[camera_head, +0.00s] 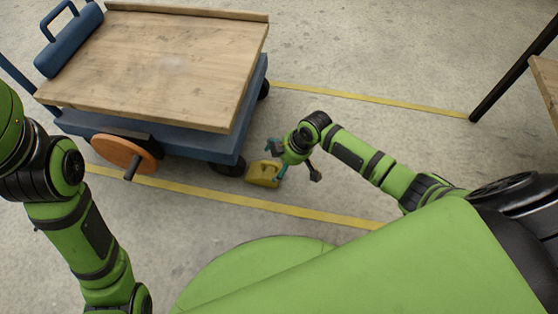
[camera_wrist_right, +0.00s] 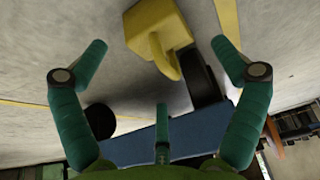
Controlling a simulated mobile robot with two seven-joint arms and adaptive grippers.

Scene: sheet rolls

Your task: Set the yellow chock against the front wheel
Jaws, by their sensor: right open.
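The yellow chock (camera_head: 262,175) sits on the floor just right of the cart's front wheel (camera_head: 229,168). A very small gap or contact between them cannot be told apart. In the right wrist view the chock (camera_wrist_right: 158,27) lies beyond my fingertips, its curved handle toward me, with the dark wheel (camera_wrist_right: 205,78) close beside it. My right gripper (camera_head: 289,164) is above and beside the chock, partly covering it in the head view. Its teal fingers are spread, with nothing between them. My left arm shows at the left, but its gripper is outside the picture.
The blue cart (camera_head: 185,140) with a bare wooden deck (camera_head: 165,65) stands left of the chock. An orange disc (camera_head: 122,154) is on its near side. Yellow floor lines (camera_head: 330,216) run past it. A dark-legged table (camera_head: 545,78) stands at right. Floor between is clear.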

